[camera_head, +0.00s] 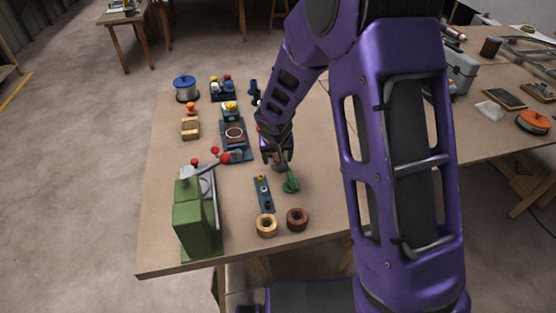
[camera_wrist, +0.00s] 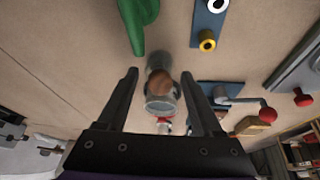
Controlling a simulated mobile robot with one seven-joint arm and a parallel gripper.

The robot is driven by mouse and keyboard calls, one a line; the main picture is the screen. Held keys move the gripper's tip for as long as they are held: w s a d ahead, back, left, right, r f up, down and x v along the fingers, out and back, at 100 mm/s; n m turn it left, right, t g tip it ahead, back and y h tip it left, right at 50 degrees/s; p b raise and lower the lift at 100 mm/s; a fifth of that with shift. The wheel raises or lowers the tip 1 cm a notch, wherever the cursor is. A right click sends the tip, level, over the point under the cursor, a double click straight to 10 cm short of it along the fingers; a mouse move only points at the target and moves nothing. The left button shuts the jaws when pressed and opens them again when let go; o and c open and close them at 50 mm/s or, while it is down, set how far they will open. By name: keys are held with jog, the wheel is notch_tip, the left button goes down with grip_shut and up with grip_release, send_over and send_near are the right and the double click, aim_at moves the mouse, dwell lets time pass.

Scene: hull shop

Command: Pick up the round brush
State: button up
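What looks like the round brush, a grey, round-bodied piece with a brown knob (camera_wrist: 161,82), lies between the fingers of my gripper (camera_wrist: 160,74) in the wrist view. A gap shows on each side of it, so my gripper is open around it and not clamped on it. In the head view my gripper (camera_head: 275,158) is low over the middle of the table, and the brush there is small and mostly hidden by the fingers.
A green tool (camera_head: 290,183) lies close by the gripper, beside a blue strip with knobs (camera_head: 264,193). Two rings, brass (camera_head: 266,225) and brown (camera_head: 297,219), sit near the front edge. A green machine with a red-knobbed lever (camera_head: 190,220) stands at left.

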grip_shut()
notch_tip(320, 180, up, 10)
jog(key=shift+p, duration=1.1)
